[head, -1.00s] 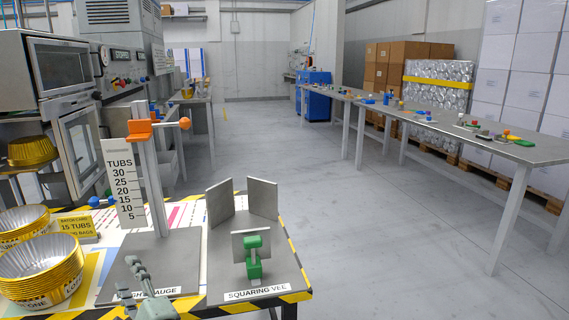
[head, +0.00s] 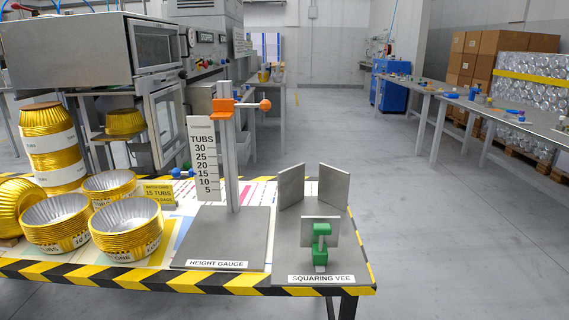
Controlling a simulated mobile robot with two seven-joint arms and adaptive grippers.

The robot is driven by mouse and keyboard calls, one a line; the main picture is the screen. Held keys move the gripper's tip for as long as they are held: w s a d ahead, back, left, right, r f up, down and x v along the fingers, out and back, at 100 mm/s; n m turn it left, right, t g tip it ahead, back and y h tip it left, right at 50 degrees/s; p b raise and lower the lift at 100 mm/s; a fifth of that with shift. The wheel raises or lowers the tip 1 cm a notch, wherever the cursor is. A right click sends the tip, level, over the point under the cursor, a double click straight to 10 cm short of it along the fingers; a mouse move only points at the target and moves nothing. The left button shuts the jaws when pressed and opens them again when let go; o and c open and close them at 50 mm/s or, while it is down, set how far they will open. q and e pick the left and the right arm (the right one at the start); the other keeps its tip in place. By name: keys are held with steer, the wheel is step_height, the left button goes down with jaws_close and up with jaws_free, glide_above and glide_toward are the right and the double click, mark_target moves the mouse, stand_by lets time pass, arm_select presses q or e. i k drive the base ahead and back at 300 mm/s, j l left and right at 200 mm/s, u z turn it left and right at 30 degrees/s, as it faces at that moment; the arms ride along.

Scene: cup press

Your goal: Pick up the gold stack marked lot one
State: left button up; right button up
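The gold stack marked lot one (head: 126,236) is a pile of nested gold foil tubs with silver insides, standing upright on the table left of the height gauge. Its white band shows "ONE" at the front and part of a word at its right side. No gripper touches it. Neither of my grippers shows in the head view.
Another gold stack (head: 55,230) stands close on its left, and a third (head: 109,187) behind. A tipped gold stack (head: 14,208) lies at the left edge; a tall gold column (head: 52,158) stands behind. The height gauge (head: 225,238) and squaring vee (head: 312,265) stand to the right.

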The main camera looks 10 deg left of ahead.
mark_target(130, 231)
steer(key=u, duration=1.45)
